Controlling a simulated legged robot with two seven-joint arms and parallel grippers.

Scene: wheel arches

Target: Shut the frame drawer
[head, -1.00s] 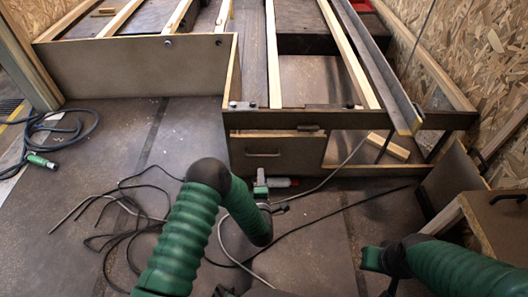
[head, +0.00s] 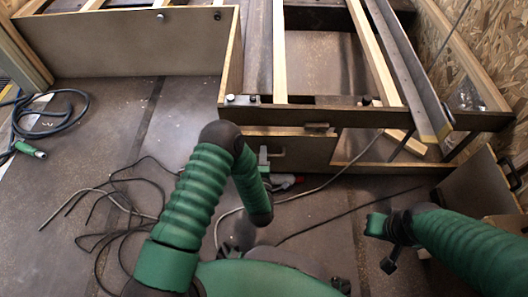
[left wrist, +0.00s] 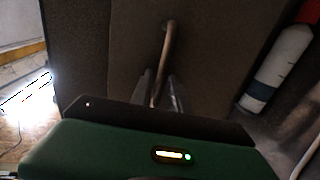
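The frame drawer (head: 305,153) is a brown front panel low in the frame, under the dark cross rail. I cannot tell how far it stands out. Its bar handle (left wrist: 168,45) shows in the left wrist view, running down from the panel. My left gripper (head: 264,155) is at the drawer front, mostly hidden by its size and my arm. In the left wrist view its two fingers (left wrist: 161,93) stand on either side of the handle, with a small gap showing. My right gripper (head: 390,262) hangs over the floor at the right, away from the drawer; its fingers are unclear.
A red-and-white bottle (head: 286,182) lies on the floor by the drawer. Black cables (head: 118,210) lie loose at left, with a blue hose (head: 58,115) beyond. A wooden box (head: 480,185) stands at right. The floor between is mostly clear.

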